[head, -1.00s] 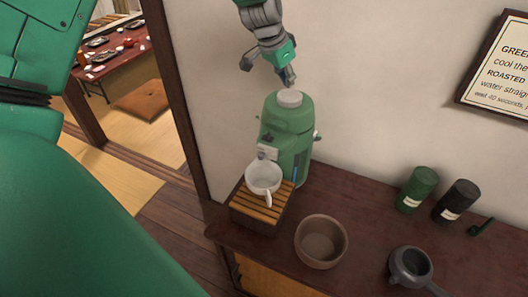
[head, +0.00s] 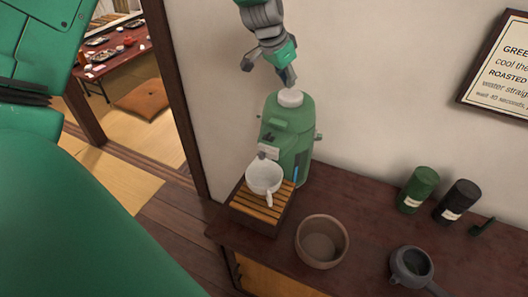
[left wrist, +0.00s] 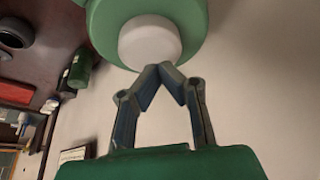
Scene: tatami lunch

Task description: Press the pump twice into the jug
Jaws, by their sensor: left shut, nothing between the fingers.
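The green pump dispenser (head: 287,135) stands upright on the dark counter against the wall, with a round white pump top (head: 290,97). The white jug (head: 264,177), with a handle, stands on a slatted wooden stand (head: 246,208) below the dispenser's spout. My left gripper (head: 289,83) is shut and empty, pointing down just above the pump top. In the left wrist view, the closed fingertips (left wrist: 165,66) are at the edge of the white pump top (left wrist: 150,42); I cannot tell whether they touch it. My right gripper is not in view.
A brown bowl (head: 321,241) and a grey handled pot (head: 411,266) stand in front on the counter. A green canister (head: 417,189) and a black canister (head: 456,201) stand to the right. A framed sign (head: 500,75) hangs on the wall. A doorway is at the left.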

